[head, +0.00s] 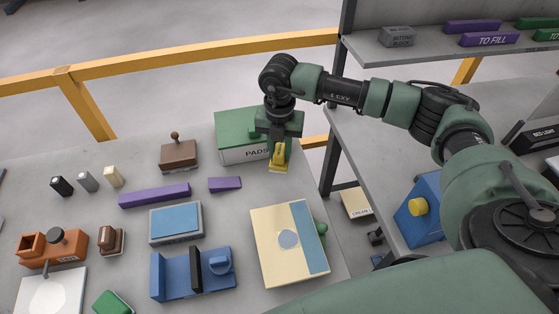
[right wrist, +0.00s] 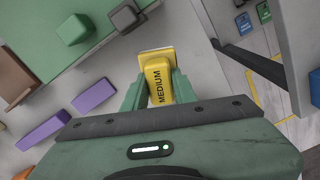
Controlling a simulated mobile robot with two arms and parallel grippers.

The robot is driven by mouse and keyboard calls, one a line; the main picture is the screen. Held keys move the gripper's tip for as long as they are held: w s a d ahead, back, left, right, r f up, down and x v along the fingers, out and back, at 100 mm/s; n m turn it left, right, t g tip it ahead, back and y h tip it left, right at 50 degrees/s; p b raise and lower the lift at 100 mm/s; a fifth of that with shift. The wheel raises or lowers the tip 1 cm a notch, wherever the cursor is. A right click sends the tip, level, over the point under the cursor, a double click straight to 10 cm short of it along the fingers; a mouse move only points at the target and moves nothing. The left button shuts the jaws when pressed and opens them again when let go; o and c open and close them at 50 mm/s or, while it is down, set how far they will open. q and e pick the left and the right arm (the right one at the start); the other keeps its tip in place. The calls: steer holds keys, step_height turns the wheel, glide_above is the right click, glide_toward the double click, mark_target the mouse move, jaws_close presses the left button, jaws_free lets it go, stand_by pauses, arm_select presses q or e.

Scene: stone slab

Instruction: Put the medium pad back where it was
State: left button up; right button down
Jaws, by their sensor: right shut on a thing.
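The medium pad (head: 279,160) is a yellow block with a handle. In the right wrist view the pad (right wrist: 158,62) shows the word MEDIUM. My right gripper (right wrist: 152,90) is shut on it; in the head view the gripper (head: 279,142) points down at the right front of the green PADS box (head: 235,122). Whether the pad touches the slab or box, I cannot tell. In the right wrist view a green block (right wrist: 76,28) and a grey block (right wrist: 124,18) sit on the box's green surface (right wrist: 40,50). My left gripper is not in view.
A brown stamp (head: 179,155) stands left of the box. Purple bars (head: 155,195) and a cream and blue book (head: 265,250) lie nearer. A shelf unit (head: 345,140) stands to the right, past a gap at the slab's edge.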

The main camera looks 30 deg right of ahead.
mark_target(280, 166)
step_height(280, 166, down, 2)
step_height(280, 166, down, 4)
steer(key=shift+f+p, duration=0.1)
steer(key=shift+p, duration=0.55)
steer(key=shift+f, duration=0.15)
steer(key=shift+f, duration=0.2)
steer(key=c, duration=1.1)
jaws_free()
steer(key=shift+r, duration=0.1)
